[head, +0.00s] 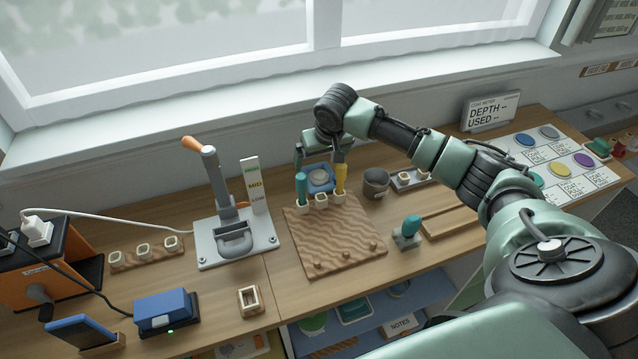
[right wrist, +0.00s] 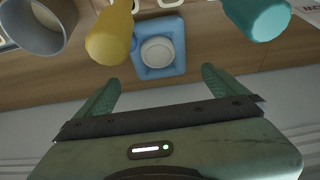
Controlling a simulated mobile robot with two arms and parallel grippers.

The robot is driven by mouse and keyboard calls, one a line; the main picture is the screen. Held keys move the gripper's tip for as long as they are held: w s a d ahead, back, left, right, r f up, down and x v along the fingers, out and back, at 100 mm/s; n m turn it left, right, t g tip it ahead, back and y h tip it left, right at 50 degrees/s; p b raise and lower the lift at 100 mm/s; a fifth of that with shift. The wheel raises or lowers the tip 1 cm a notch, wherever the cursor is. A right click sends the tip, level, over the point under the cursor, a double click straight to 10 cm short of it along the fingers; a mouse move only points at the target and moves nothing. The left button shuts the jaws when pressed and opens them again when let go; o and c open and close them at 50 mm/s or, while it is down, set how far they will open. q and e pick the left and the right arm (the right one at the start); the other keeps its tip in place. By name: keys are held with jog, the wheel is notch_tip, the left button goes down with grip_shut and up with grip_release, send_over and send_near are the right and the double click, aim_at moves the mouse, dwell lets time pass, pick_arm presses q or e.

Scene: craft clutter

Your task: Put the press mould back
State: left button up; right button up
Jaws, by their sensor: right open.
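The task's press mould is not labelled, and I cannot tell for certain which item it is. A blue square block with a pale round middle (head: 320,179) lies at the back of the table, behind the tool board. It also shows in the right wrist view (right wrist: 158,50), just beyond and between my fingertips. My right gripper (head: 318,158) is open and empty, pointing down above the back of the table; its spread fingers show in the wrist view (right wrist: 160,85). A lever press (head: 232,215) stands left of the board. My left gripper is out of view.
Yellow (head: 341,178) and teal (head: 301,186) handled tools stand upright close to the gripper. A grey cup (head: 376,184) is to their right. The rippled wooden board (head: 333,240) lies in front. A small square frame (head: 249,299) sits near the front edge.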

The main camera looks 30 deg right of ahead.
aim_at(317, 170)
jog(key=x, duration=0.3)
jog(key=shift+d+f, duration=0.25)
jog(key=shift+f, duration=0.05)
jog(key=x, duration=0.3)
jog(key=shift+a+f+p, duration=0.1)
jog(key=shift+a+p, duration=0.2)
jog(key=shift+p, duration=0.05)
jog(key=shift+w+d+f, duration=0.1)
jog(key=shift+w+f, duration=0.05)
jog(key=shift+f, duration=0.05)
jog(key=c, duration=1.4)
jog(key=shift+r, duration=0.1)
jog(key=c, duration=0.4)
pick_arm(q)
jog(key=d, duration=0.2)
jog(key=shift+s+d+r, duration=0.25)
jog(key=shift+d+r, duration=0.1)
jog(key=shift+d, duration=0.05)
